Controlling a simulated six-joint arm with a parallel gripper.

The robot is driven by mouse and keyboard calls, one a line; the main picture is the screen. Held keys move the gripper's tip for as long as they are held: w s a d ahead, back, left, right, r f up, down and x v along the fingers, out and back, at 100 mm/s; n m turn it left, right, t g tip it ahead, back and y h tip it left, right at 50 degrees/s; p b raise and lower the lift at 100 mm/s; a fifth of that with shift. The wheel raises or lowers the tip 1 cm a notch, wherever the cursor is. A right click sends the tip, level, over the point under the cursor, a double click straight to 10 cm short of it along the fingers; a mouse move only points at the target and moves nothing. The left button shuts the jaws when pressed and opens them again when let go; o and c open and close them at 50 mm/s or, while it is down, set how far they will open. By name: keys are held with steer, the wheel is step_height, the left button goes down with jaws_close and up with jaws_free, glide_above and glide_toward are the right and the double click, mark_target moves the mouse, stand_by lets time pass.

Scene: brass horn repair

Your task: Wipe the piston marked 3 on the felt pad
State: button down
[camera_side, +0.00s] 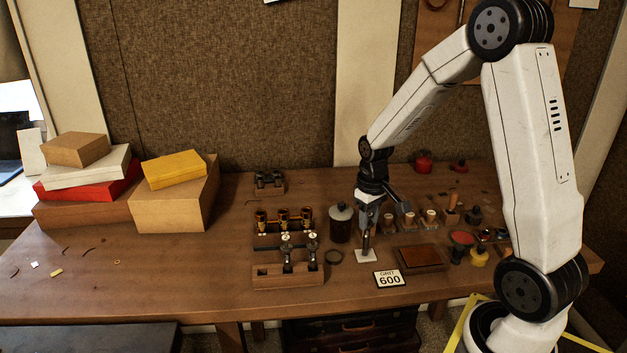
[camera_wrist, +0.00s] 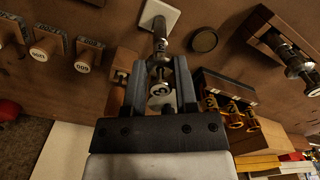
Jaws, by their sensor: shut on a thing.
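My gripper (camera_side: 367,222) is shut on a silvery piston (camera_side: 366,244), held upright over the white felt pad (camera_side: 366,257).
Behind the rack stands a brass valve block (camera_side: 284,222). A dark bottle (camera_side: 341,222) stands left of my gripper, and a dark ring-like lid (camera_side: 334,257) lies near the pad. A "GRIT 600" card (camera_side: 389,279) and a reddish-brown tray (camera_side: 421,258) lie to the right.

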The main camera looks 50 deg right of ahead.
steer(key=shift+s+d+r, duration=0.1)
stand_by(0.3)
steer(key=shift+r, duration=2.4)
steer(key=w+a+f+n, duration=0.1)
steer(key=w+a+n, duration=0.1)
steer(key=w+a, duration=0.7)
steer(key=shift+w+f+n, duration=0.15)
steer(key=shift+w+n, duration=0.15)
steer(key=shift+w, duration=0.05)
